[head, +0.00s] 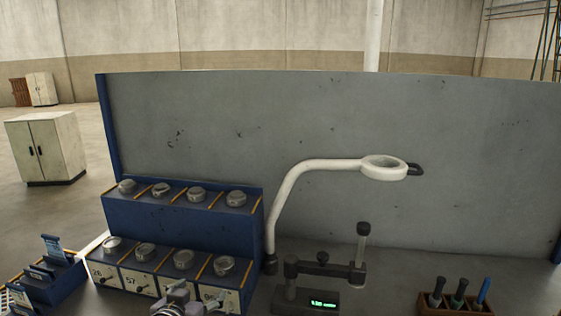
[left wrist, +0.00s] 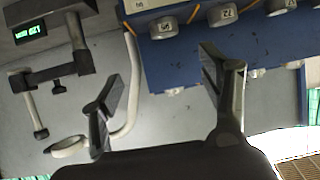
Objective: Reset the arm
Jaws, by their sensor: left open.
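My left gripper (head: 180,298) shows at the bottom edge of the head view, in front of the lower row of the blue stepped rack (head: 185,220). In the left wrist view its two fingers (left wrist: 160,78) are spread wide apart with nothing between them. The rack and the grey panel lie beyond the fingers there. Most of the left arm is out of the head view. My right gripper is in neither view.
Round metal pieces (head: 197,194) sit on both rack levels. A gauge stand with a green display (head: 323,303) and a white magnifier lamp (head: 385,167) stand right of the rack. A tool holder (head: 452,309) is at lower right. A grey panel (head: 470,150) closes the back.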

